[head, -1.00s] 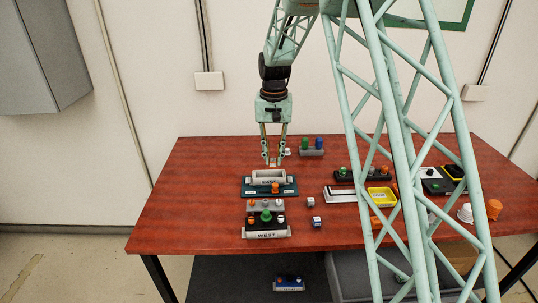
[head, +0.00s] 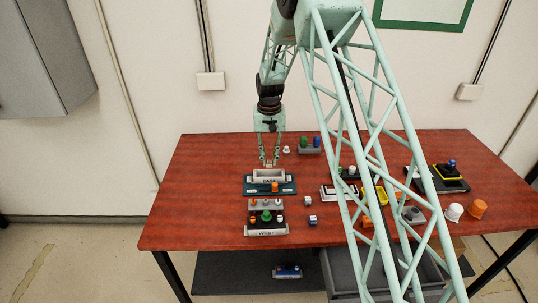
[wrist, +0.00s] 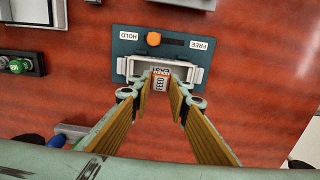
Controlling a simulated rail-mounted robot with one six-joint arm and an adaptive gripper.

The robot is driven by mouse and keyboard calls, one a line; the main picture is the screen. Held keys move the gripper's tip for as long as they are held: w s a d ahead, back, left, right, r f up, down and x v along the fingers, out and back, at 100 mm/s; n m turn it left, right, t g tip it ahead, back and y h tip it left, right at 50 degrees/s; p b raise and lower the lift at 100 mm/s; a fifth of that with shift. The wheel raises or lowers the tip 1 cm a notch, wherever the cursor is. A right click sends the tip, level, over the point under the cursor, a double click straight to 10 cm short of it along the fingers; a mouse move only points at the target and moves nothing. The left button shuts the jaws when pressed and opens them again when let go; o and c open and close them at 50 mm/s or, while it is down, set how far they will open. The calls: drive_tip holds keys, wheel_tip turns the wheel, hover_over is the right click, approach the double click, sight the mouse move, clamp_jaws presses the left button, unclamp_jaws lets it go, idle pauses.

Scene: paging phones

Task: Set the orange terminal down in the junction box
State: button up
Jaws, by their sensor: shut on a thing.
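My gripper (head: 269,162) points down over the far side of the grey junction box (head: 254,177), which is marked EAST. In the wrist view my gripper (wrist: 163,93) is shut on a small terminal (wrist: 160,84) with orange on it and a FEED label. The terminal is between the fingertips, in front of the open box (wrist: 195,74). I cannot tell whether it touches the box or is inside its walls. The box stands on a dark teal plate (wrist: 190,33) with an orange knob (wrist: 153,39), on the HOLD side of a HOLD and FREE slot.
A panel marked WEST (head: 266,229) stands at the front, with several coloured knobs. A block with green and blue knobs (head: 310,145) is behind, to the right. Small cubes (head: 312,219) and a yellow tray (head: 382,195) lie to the right. Bare red table (head: 195,200) is at left.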

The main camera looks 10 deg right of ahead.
sight(269, 171)
drive_tip(key=shift+w+f+p, duration=0.25)
drive_tip(key=shift+f+p, duration=0.1)
drive_tip(key=shift+p, duration=0.05)
drive_tip(key=shift+f, duration=0.15)
idle(0.4)
drive_tip(key=shift+f+b, duration=0.4)
drive_tip(key=shift+f, duration=0.75)
drive_tip(key=shift+f+b, duration=1.6)
drive_tip(key=shift+f, duration=0.65)
idle(2.6)
drive_tip(key=o, duration=0.8)
